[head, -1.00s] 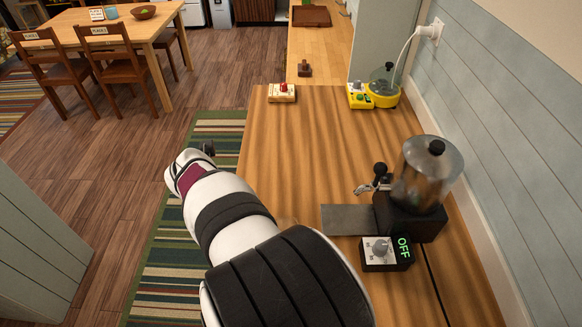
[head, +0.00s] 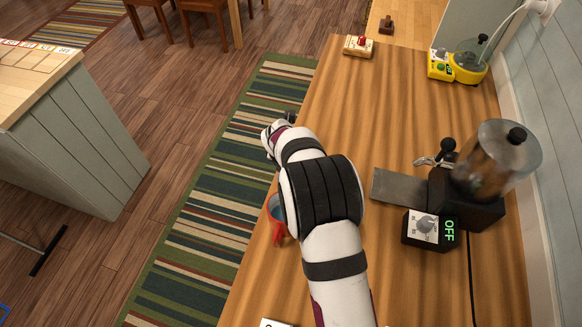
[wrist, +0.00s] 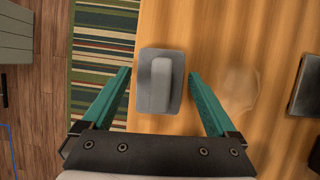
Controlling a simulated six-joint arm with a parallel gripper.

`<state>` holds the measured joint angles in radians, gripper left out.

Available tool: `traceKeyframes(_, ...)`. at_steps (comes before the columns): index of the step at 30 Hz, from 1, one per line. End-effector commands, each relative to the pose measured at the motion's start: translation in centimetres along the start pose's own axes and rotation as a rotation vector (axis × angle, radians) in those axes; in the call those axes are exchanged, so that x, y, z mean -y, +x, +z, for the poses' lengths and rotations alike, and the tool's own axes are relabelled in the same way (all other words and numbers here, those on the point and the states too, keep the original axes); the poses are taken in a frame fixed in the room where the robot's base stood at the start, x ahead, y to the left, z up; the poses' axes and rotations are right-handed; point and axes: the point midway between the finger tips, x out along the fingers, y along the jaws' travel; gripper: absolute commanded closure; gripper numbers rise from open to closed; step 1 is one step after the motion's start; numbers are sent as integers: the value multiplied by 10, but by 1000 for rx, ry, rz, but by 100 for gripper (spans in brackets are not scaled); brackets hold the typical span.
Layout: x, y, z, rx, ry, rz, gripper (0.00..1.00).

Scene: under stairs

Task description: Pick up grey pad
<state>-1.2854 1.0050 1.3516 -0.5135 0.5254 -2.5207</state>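The grey pad (wrist: 147,95) lies on the wooden counter near its left edge in the wrist view. It is a flat, rounded rectangle with a raised lighter grip along its middle. My gripper (wrist: 160,73) is open, with one teal finger to the left of the pad and the other to its right. Neither finger visibly touches it, and nothing is held. The height of the fingers above the counter is hard to tell. In the head view my arm hides the pad, and the fingers cannot be made out.
A red mug (head: 277,230) stands left of my arm at the counter (head: 345,130) edge. To the right are a grinder-like machine (head: 480,190) with a grey plate (head: 398,188) and an OFF control box (head: 424,228). A yellow device (head: 462,64) and red-button block (head: 358,46) stand farther back.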

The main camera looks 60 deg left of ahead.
Motion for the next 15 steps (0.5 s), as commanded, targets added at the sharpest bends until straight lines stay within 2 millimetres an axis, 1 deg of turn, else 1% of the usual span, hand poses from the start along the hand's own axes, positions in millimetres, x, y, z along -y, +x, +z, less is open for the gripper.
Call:
traceKeyframes(1,0,0,0,0,0,0,18)
traceKeyframes(2,0,0,0,0,0,0,23)
traceKeyframes(3,0,0,0,0,0,0,31)
traceKeyframes(11,0,0,0,0,0,0,77)
traceKeyframes(12,0,0,0,0,0,0,80)
traceKeyframes(15,0,0,0,0,0,0,81)
